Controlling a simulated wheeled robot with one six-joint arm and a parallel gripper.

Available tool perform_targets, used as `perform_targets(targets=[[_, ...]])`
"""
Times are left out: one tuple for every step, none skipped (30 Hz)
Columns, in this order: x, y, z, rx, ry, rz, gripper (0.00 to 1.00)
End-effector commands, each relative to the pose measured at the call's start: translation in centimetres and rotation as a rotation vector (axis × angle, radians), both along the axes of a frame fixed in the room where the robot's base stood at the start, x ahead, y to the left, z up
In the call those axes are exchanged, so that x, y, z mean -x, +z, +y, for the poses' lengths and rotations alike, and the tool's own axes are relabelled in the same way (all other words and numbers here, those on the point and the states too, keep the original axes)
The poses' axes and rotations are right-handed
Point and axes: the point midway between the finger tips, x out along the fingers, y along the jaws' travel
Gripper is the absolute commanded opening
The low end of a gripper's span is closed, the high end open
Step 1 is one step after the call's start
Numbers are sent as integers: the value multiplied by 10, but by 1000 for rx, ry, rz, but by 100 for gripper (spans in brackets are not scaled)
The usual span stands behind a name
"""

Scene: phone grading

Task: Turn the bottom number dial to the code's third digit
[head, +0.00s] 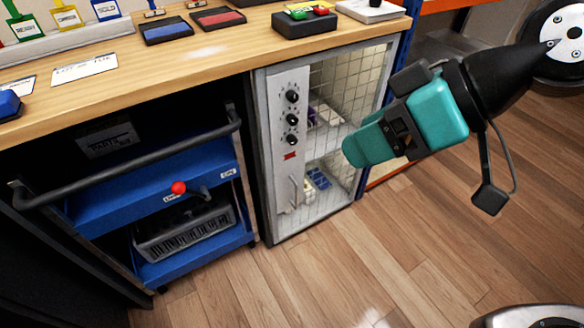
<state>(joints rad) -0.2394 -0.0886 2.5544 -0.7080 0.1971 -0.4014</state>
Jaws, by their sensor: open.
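Three black round dials sit in a column on the grey front strip of a wire-mesh cabinet (276,105) under the bench. The bottom dial (291,139) is the lowest of them, above a small red label (290,156). The top dial (291,96) and middle dial (291,118) are directly above it. The digits are too small to read. My gripper (356,150), teal at its end, is open and empty. In the picture it is right of the dials, in front of the mesh, and apart from the bottom dial. Its fingertips are hard to make out.
A vertical handle (295,192) is below the dials. A blue cart (150,185) with a dark rail and a red knob (179,187) stands left. The wooden bench (215,50) holds pads and a handwritten card (84,68). The wooden floor (400,250) in front is clear.

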Motion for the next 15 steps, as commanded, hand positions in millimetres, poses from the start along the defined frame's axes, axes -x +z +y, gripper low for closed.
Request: perform_targets(targets=[[-8, -45, 8, -50, 13, -44, 54], [-14, -56, 13, -83, 20, -80, 54], [-21, -70, 20, -124, 25, -126, 54], [-26, -81, 24, -155, 26, -161, 54], [-32, -91, 27, -185, 25, -197, 54], [-40, -105, 32, -223, 19, -245, 54], [-46, -115, 34, -247, 12, -281, 54], [-52, -126, 36, -272, 1, -317, 54], [-60, -139, 38, -303, -15, -364, 54], [-66, -150, 39, -324, -29, -400, 54], [-72, -161, 40, -342, -48, -435, 54], [-81, -175, 40, -364, -73, -483, 54], [-88, -186, 39, -378, -96, -516, 54], [-94, -197, 38, -389, -120, -549, 54], [-103, -212, 35, -399, -155, -594, 54]])
